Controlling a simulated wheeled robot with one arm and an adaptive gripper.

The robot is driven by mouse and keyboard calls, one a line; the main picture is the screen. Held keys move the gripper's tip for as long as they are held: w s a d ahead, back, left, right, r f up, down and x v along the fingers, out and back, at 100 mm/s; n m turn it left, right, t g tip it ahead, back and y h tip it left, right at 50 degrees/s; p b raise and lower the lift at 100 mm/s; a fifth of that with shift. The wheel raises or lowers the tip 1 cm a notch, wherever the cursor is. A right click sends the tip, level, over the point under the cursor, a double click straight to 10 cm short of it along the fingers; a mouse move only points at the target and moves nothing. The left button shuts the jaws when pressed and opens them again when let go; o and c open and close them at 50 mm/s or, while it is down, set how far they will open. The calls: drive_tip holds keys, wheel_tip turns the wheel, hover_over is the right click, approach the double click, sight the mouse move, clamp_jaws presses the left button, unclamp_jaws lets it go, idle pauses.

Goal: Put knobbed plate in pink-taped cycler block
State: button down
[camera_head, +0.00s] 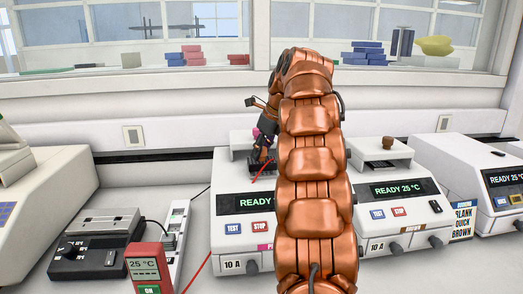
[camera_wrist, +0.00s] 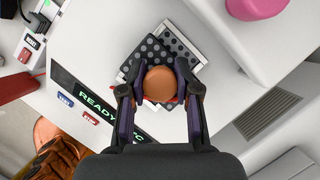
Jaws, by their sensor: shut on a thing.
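The knobbed plate (camera_wrist: 153,50) is dark and dotted with an orange-brown knob (camera_wrist: 160,84) on top. My gripper (camera_wrist: 160,95) is shut on this knob, fingers on either side. The plate is over the pale-framed dotted block (camera_wrist: 184,42) of the pink-taped cycler (camera_head: 240,206) and looks turned relative to it; whether it touches or hovers I cannot tell. In the head view my gripper (camera_head: 264,152) is at that block, partly hidden by my arm. Pink tape (camera_head: 265,247) marks the cycler's front. Its pink lid knob (camera_wrist: 257,6) shows in the wrist view.
A second cycler (camera_head: 405,205) with a brown lid knob (camera_head: 388,142) stands to the right, and another (camera_head: 485,180) beyond it. A dark grey device (camera_head: 95,245) and a red meter (camera_head: 148,268) stand at left. A red cable (camera_head: 196,272) runs near the taped cycler.

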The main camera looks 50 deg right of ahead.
drive_tip(key=shift+f, duration=0.15)
drive_tip(key=c, duration=0.7)
unclamp_jaws()
drive_tip(key=shift+c, duration=0.2)
drive_tip(key=shift+v, duration=1.45)
drive_tip(key=shift+s+d, duration=0.15)
drive_tip(key=shift+s, duration=1.85)
drive_tip(key=shift+s+d, duration=0.2)
drive_tip(key=shift+s, duration=1.8)
drive_tip(key=shift+s+d, duration=0.15)
drive_tip(key=shift+s, duration=1.85)
